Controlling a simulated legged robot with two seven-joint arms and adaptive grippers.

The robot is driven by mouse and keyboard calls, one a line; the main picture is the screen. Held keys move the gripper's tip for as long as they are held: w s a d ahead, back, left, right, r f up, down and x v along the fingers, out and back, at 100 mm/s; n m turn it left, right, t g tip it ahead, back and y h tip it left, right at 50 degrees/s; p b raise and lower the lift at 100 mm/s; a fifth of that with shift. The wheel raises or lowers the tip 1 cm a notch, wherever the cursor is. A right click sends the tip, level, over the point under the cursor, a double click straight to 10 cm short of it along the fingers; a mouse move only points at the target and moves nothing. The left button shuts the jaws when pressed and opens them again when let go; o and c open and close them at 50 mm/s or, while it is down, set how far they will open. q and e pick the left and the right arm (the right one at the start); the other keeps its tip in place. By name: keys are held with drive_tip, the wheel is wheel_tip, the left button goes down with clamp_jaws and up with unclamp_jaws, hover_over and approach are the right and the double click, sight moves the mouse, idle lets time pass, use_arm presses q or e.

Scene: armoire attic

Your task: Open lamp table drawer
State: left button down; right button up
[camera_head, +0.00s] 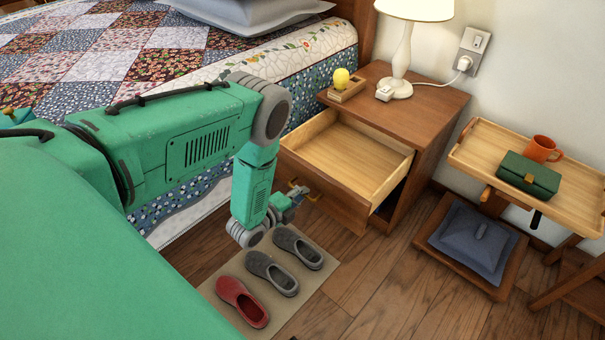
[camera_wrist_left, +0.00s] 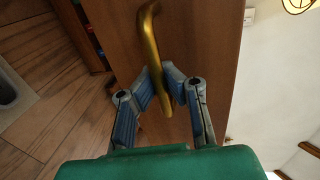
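The lamp table (camera_head: 432,103) stands beside the bed. Its drawer (camera_head: 345,160) is pulled well out, and its pale wooden inside is empty. The brass handle (camera_wrist_left: 151,40) on the drawer front (camera_wrist_left: 195,50) shows close up in the left wrist view. My left gripper (camera_wrist_left: 166,75) has its two fingers closed in on either side of this handle, gripping it. In the head view my left gripper (camera_head: 297,194) is at the drawer front, by the handle. My right gripper is not in view.
A lamp (camera_head: 403,55) and a small wooden holder with a yellow bulb-like object (camera_head: 342,82) are on the table top. Shoes (camera_head: 270,272) lie on a mat below the gripper. A tray stand (camera_head: 480,150) is at the right.

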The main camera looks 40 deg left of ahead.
use_arm(q)
drive_tip(key=shift+s+d+f, duration=0.15)
drive_tip(key=shift+d+f, duration=0.1)
drive_tip(key=shift+d, duration=0.2)
drive_tip(key=c, duration=1.6)
unclamp_jaws()
drive_tip(key=shift+c, duration=0.2)
drive_tip(key=shift+o, duration=0.2)
drive_tip(key=shift+a+r, duration=0.1)
drive_tip(key=shift+r, duration=0.05)
drive_tip(key=shift+s+a, duration=0.1)
drive_tip(key=shift+a, duration=0.05)
drive_tip(key=v, duration=1.1)
drive_tip(key=shift+s, duration=0.25)
